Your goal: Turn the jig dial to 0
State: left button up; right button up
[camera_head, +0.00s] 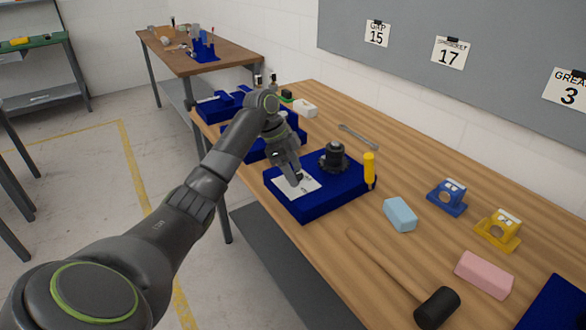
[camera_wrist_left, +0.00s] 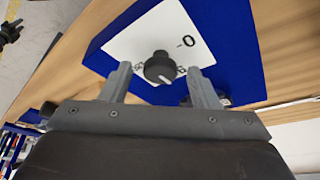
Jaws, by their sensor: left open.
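The jig is a blue block (camera_head: 322,205) on the wooden bench in the head view, with a white dial plate (camera_head: 309,187) on top. In the left wrist view the dial (camera_wrist_left: 158,66) is a small dark round knob with a white pointer mark, on the white plate (camera_wrist_left: 135,40). A printed 0 (camera_wrist_left: 189,41) stands up and right of the knob; the mark points down and right, away from it. My left gripper (camera_head: 296,180) is over the plate, open, with one finger on each side of the knob. In the head view it hides the knob.
A black cylindrical part (camera_head: 333,156) and a yellow-handled tool (camera_head: 369,170) are beside my gripper. A light blue block (camera_head: 400,214), a mallet (camera_head: 436,307), a pink block (camera_head: 484,274), and blue (camera_head: 447,197) and yellow (camera_head: 497,231) brackets lie to the right.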

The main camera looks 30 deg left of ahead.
pick_arm(q)
jog(key=shift+c, duration=0.2)
jog(key=c, duration=0.9)
jog(key=shift+r+n+p, duration=0.2)
jog(key=shift+n+p, duration=0.1)
jog(key=shift+p, duration=0.45)
jog(key=n+t+y+p, duration=0.1)
jog(key=n+p, duration=0.3)
jog(key=p, duration=0.2)
jog(key=n+y+p, duration=0.2)
jog(key=n+p, duration=0.2)
jog(key=p, duration=0.2)
jog(key=d+n+t+y+p, duration=0.1)
jog(key=n+p, duration=0.3)
jog(key=p, duration=0.2)
jog(key=shift+s+r+n+t+p, duration=0.2)
jog(key=shift+n+t+p, duration=0.1)
jog(key=shift+n, duration=0.1)
jog(key=shift+f+n+y+p, duration=0.2)
jog(key=shift+n+y+p, duration=0.55)
jog(key=shift+n, duration=0.35)
jog(key=shift+f+n+y+p, duration=0.1)
jog(key=shift+n+y+p, duration=0.25)
jog(key=shift+n, duration=0.45)
jog(key=o, duration=0.9)
